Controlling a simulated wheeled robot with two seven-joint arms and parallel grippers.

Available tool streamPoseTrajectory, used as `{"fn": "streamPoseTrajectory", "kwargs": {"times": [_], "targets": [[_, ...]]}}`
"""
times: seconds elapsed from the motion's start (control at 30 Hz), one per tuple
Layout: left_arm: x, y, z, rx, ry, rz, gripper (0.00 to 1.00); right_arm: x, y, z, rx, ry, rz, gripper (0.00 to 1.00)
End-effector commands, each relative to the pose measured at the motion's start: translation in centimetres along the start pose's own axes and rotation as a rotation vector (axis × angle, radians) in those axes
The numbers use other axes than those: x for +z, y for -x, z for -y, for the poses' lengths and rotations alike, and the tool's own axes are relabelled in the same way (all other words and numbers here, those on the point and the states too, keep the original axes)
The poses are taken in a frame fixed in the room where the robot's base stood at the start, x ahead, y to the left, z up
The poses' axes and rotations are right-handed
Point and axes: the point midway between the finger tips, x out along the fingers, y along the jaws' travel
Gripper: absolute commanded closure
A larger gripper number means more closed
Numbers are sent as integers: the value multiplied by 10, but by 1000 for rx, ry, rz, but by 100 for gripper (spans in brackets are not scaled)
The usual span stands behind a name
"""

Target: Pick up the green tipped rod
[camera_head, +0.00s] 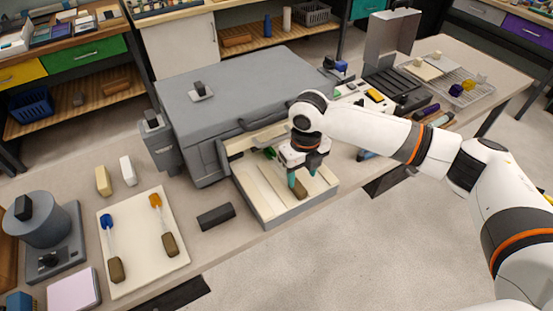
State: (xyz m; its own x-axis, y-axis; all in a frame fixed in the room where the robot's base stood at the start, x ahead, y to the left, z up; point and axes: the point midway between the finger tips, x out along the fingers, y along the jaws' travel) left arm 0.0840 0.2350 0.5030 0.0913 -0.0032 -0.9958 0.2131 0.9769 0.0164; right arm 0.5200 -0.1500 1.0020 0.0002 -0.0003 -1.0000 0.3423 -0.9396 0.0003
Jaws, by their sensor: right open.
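The green tipped rod (269,153) lies in the open, pale-lined drawer (262,200) of the large grey box. Its green tip shows near the drawer's back. A brown handle end (301,191) shows below my gripper, and the stretch between is largely hidden by the gripper. My right gripper (302,182) points down over the drawer, its fingers apart on either side of the brown handle. I cannot tell whether the fingers touch it. My left gripper is not in view.
A cream tray (132,278) at left holds a blue tipped rod (108,232) and an orange tipped rod (160,217). A dark block (216,216) lies between tray and drawer. The grey box (237,92) stands behind the drawer. A wire rack (462,86) is at far right.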

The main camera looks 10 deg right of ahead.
Motion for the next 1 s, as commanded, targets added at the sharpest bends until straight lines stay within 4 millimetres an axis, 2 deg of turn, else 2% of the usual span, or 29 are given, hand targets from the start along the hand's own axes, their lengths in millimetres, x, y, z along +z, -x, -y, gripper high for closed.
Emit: {"fn": "streamPoseTrajectory", "kwargs": {"times": [0.2, 0.4, 0.67, 0.93, 1.0], "targets": [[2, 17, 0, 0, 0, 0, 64, -3, -26, 2, -1, -1, 5, 49], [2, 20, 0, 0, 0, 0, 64, -4, -50, 2, -1, 0, 2, 49], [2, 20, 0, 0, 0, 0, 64, -4, -52, 2, 0, 0, 1, 51], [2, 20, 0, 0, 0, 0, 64, -4, -52, 2, 0, 0, 0, 95], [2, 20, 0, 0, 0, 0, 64, -4, -52, 2, 0, 0, -1, 99]]}}
